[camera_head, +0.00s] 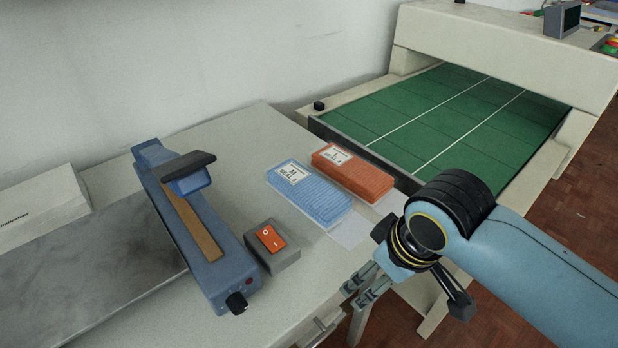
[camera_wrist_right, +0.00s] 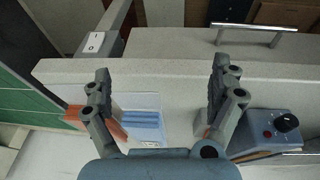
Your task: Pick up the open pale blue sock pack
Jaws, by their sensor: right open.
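The pale blue sock pack (camera_head: 308,195) lies flat on the table, with a white label at its far end. A clear film flap (camera_head: 350,231) extends from its near end. In the right wrist view the blue pack (camera_wrist_right: 143,122) shows between and beyond my fingers. My right gripper (camera_head: 362,290) is open and empty, near the table's front edge and apart from the pack. Its two spread fingers frame the pack's film end in the wrist view (camera_wrist_right: 161,80). My left gripper is not in view.
An orange sock pack (camera_head: 352,172) lies beside the blue one. A blue sealer (camera_head: 190,225) and a grey switch box (camera_head: 270,256) stand to the left. A green conveyor (camera_head: 450,115) runs behind on the right. A white box (camera_head: 40,207) sits far left.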

